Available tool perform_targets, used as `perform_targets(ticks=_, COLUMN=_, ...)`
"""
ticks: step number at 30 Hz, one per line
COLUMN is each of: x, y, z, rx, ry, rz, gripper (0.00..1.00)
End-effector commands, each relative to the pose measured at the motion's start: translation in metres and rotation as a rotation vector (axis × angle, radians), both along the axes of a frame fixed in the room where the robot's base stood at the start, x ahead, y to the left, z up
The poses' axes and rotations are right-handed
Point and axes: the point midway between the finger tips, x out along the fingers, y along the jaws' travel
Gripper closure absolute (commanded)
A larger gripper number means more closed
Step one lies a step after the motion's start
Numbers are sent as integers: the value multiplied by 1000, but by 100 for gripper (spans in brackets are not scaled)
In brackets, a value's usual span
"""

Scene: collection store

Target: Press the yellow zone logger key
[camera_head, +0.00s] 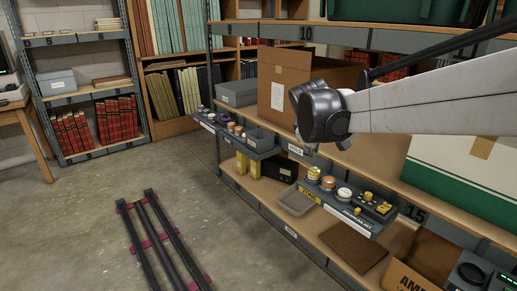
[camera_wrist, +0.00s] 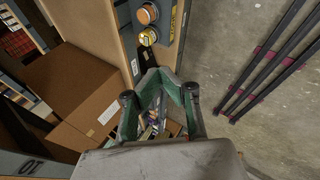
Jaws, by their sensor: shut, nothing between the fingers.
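A dark logger box (camera_head: 376,207) with small yellow parts on top sits at the right end of a grey tray (camera_head: 330,209) on the shelf edge. A yellow knob-like part (camera_head: 368,196) shows on it; which part is the key is too small to tell. My gripper (camera_wrist: 160,74) is shut and empty, with its green and dark fingers in the middle of the wrist view. In the head view my wrist hangs above and left of the tray, and the fingertips are mostly hidden. The logger is not clearly seen in the wrist view.
A yellow-lidded jar (camera_head: 314,173), an orange-lidded jar (camera_head: 328,184) and a white-lidded jar (camera_head: 343,194) stand in the tray left of the logger. A large cardboard box (camera_head: 283,90) stands behind my wrist. Black rails (camera_head: 160,240) lie on otherwise open floor.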

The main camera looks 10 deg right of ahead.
Motion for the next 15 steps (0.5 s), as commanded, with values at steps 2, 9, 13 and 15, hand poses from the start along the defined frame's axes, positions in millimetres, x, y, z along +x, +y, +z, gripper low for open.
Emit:
perform_targets(ticks=2, x=28, y=-12, z=0, rx=-56, ry=28, rz=34, gripper=100)
perform_targets(ticks=9, x=100, y=-50, z=-15, rx=-224, ry=124, rz=145, gripper=100)
perform_targets(ticks=13, x=137, y=-70, z=-29, rx=-312, ry=182, rz=202, gripper=100)
perform_targets(ticks=15, x=155, y=-81, z=-39, rx=-358, ry=215, rz=233, gripper=100)
